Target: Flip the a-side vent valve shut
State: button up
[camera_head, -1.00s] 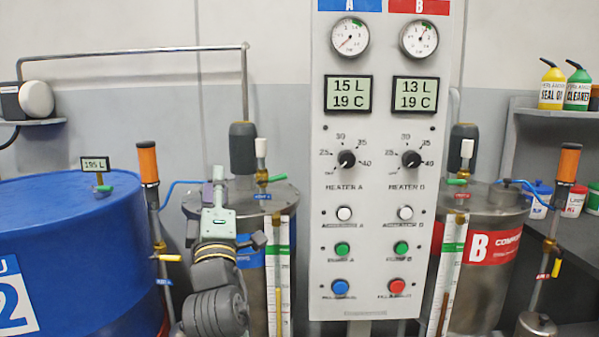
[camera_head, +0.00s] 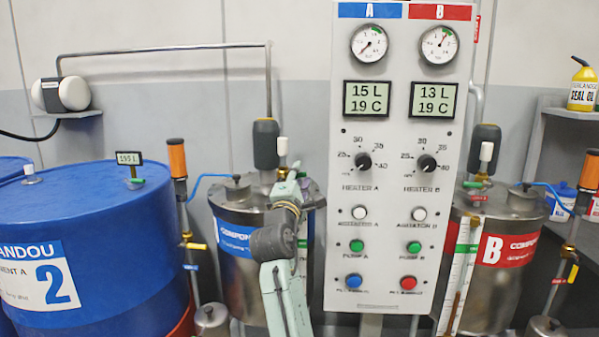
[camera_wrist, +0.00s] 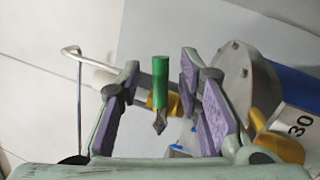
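The a-side vent valve stands on top of the tank A (camera_head: 235,262), with a white cap (camera_head: 282,147) above it in the head view. My gripper (camera_head: 289,182) is at the valve and hides most of it there. The fingers are wide apart, with gaps on both sides of the handle. Yellow brass (camera_wrist: 154,105) shows behind the handle. Contact with the handle is not visible.
The control panel (camera_head: 391,247) stands close right of my arm. A blue drum (camera_head: 95,215) and an orange-handled pipe (camera_head: 178,160) are to the left. A dark cylinder (camera_head: 265,144) rises behind the valve. Tank B (camera_head: 497,290) is beyond the panel.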

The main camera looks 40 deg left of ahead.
jog(key=shift+w+a+r, duration=0.1)
jog(key=shift+w+a, duration=0.1)
jog(key=shift+w, duration=0.2)
grip_shut()
dwell(0.4)
